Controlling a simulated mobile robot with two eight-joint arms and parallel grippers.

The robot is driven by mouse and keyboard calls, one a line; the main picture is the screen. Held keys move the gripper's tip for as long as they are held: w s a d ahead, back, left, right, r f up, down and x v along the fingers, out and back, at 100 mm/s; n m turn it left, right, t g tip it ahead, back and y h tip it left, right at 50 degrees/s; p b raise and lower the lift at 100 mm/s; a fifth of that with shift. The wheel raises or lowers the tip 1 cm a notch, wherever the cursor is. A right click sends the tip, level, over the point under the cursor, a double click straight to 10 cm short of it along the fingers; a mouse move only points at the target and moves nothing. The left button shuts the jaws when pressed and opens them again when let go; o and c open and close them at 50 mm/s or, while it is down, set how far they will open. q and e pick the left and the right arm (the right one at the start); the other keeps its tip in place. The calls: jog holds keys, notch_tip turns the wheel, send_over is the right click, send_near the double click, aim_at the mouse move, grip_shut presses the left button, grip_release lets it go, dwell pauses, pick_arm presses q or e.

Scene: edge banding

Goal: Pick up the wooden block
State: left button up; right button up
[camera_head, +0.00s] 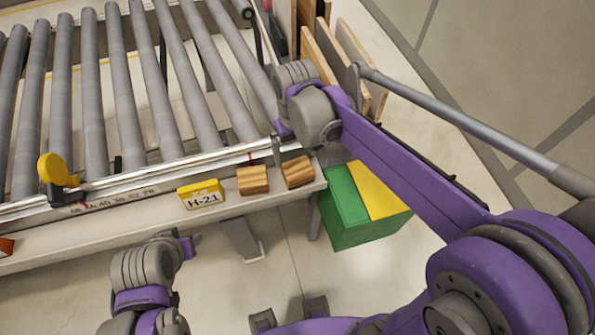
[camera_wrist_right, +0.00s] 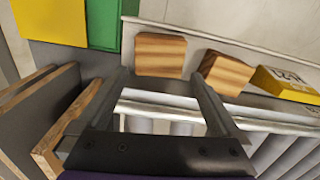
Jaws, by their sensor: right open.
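Two striped wooden blocks lie side by side on the ledge at the front of the roller conveyor, a left one (camera_head: 252,180) and a right one (camera_head: 298,172). My right gripper (camera_head: 282,150) is just behind the right block, partly hidden by its own wrist. In the right wrist view its two fingers (camera_wrist_right: 160,82) are apart and empty, with the right block (camera_wrist_right: 160,55) just beyond the fingertips. The left block (camera_wrist_right: 227,72) shows there to the right. My left arm (camera_head: 145,265) is low in front of the ledge; its fingers do not show clearly.
A yellow H-21 sign (camera_head: 201,194) stands left of the blocks. A metal rail (camera_head: 170,172) runs behind them. A green and yellow box (camera_head: 362,205) is on the floor at the ledge's right end. Upright boards (camera_head: 335,55) stand behind my right wrist.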

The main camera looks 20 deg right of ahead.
aim_at(298, 168)
jog(key=f, duration=0.6)
jog(key=shift+s+d+f, duration=0.15)
jog(key=shift+s+f, duration=0.2)
jog(key=shift+f, duration=0.05)
jog(key=c, duration=1.1)
jog(key=shift+r, duration=0.15)
notch_tip(298, 168, up, 10)
jog(key=shift+f, duration=0.15)
jog(key=shift+s, duration=0.1)
